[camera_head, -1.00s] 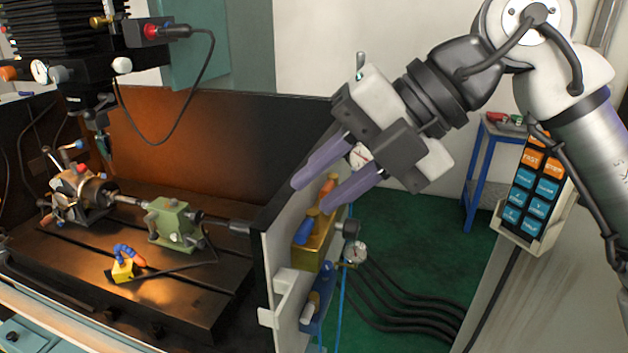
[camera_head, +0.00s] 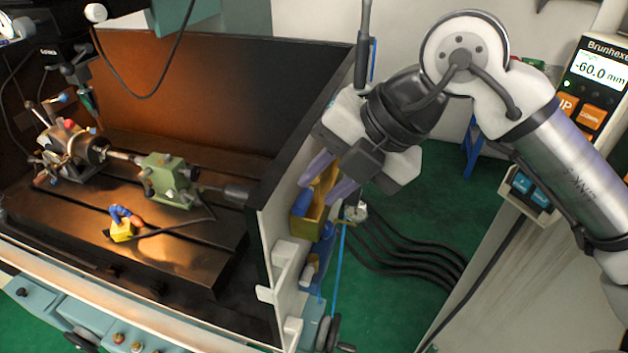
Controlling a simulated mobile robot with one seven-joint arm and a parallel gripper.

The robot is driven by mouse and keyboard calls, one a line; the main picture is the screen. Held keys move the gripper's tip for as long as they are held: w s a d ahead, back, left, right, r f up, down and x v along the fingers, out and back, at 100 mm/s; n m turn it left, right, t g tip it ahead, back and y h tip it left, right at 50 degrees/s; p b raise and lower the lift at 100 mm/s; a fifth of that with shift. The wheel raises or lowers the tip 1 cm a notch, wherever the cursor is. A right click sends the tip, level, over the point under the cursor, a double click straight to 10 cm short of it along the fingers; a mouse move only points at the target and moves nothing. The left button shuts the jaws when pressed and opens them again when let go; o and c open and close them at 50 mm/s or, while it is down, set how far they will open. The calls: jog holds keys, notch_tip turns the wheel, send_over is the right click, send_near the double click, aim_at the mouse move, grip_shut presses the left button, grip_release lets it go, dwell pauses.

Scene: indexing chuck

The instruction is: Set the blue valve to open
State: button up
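A brass-yellow valve block (camera_head: 309,228) is mounted on the outer face of the machine's side wall. A blue valve handle (camera_head: 301,203) shows at its upper left, small and close to my fingers. Whether it stands open or closed I cannot tell. My gripper (camera_head: 316,193) is open, with two purple fingers pointing down and left over the block. The fingers and gripper body hide much of the block's top, including the orange handle. I cannot tell whether a finger touches the blue handle.
The wall's top edge (camera_head: 318,112) runs just left of my gripper. A control pendant (camera_head: 590,90) stands right. Black hoses (camera_head: 410,245) cross the green floor.

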aim_at(307, 199)
jog(key=shift+p+x, duration=0.3)
jog(key=shift+x, duration=1.25)
grip_shut()
